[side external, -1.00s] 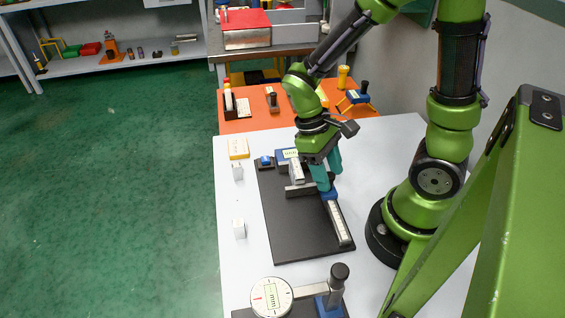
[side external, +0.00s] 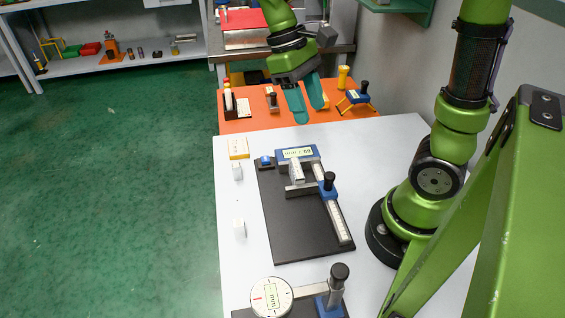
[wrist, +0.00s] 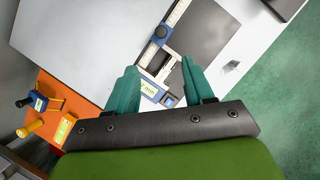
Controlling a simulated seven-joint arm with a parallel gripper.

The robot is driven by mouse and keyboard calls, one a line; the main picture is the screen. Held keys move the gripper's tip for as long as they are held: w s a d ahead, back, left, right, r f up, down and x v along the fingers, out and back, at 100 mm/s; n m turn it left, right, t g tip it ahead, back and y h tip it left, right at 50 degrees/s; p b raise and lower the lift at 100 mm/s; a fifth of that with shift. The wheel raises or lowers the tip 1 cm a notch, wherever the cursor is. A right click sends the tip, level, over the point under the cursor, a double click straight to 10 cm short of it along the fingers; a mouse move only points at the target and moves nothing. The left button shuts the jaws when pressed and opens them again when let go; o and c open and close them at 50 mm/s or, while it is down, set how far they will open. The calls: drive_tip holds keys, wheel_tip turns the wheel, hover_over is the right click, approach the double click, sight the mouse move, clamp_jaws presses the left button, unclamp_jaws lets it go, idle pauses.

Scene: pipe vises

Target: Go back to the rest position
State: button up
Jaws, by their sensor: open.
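My gripper (side external: 305,101) is open and empty, raised above the far end of the white table (side external: 232,210). Its two teal fingers also show in the wrist view (wrist: 158,85), spread apart. Below and nearer the camera lies a black base plate (side external: 290,235) carrying a pipe vise with a blue display (side external: 296,153), a scale rail (side external: 338,222) and a blue slider with a black knob (side external: 328,186). A small light block (side external: 297,171) sits at the vise's jaws, apart from my gripper. In the wrist view the vise's display (wrist: 150,88) shows partly between the fingers.
An orange table (side external: 240,125) behind holds a blue-and-orange stand (side external: 357,98) and a yellow peg (side external: 343,76). A dial gauge (side external: 271,297) stands at the front.

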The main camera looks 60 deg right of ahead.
drive_tip(key=a+r+m+t, duration=0.1)
drive_tip(key=t, duration=0.3)
drive_tip(key=s+a+m+t+y, duration=0.1)
drive_tip(key=t, duration=0.2)
drive_tip(key=s+a+r+m+t+y, duration=0.1)
drive_tip(key=m+t, duration=0.1)
drive_tip(key=t, duration=0.2)
drive_tip(key=shift+r+t, duration=0.3)
drive_tip(key=shift+r, duration=0.05)
idle(1.7)
